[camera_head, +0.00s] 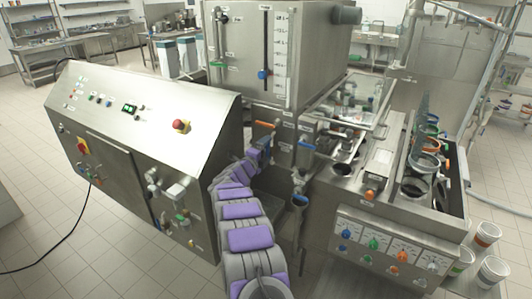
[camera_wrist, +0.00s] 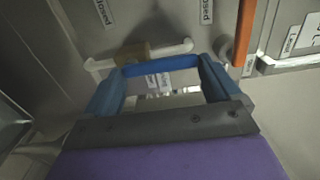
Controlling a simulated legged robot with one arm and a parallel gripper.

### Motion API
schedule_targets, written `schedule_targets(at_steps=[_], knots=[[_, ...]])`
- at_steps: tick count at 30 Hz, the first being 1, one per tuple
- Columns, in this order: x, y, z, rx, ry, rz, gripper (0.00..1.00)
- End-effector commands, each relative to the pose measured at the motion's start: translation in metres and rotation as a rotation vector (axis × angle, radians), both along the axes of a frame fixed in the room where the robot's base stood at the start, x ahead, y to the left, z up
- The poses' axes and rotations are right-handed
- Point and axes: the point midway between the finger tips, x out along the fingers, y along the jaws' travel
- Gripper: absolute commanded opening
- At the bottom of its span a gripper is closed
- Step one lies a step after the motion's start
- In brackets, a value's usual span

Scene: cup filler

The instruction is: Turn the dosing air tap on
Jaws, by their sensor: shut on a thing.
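In the head view my gripper (camera_head: 264,143) is at the machine front, just below an orange handle (camera_head: 266,124); the white handle cannot be made out there. I cannot read a dosing air label.
An orange handle (camera_wrist: 243,32) stands close on the right in the wrist view. In the head view a blue tap handle (camera_head: 306,146) is to the right of my gripper. The sloped control cabinet (camera_head: 150,110) is close on the left, with a red button (camera_head: 181,125).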

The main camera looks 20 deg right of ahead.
Motion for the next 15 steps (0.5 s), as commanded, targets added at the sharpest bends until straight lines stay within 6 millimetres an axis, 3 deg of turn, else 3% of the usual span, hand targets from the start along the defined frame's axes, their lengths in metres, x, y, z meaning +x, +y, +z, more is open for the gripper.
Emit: schedule_targets(at_steps=[7, 8, 11, 15], knots=[[-0.0006, 0.0000, -0.0041, 0.006, 0.004, -0.001, 0.35], [-0.0007, 0.0000, -0.0041, 0.006, 0.004, -0.001, 0.92], [-0.0007, 0.0000, -0.0038, 0.005, 0.004, -0.001, 1.00], [-0.0009, -0.0001, -0.0026, 0.003, 0.002, -0.001, 1.00]])
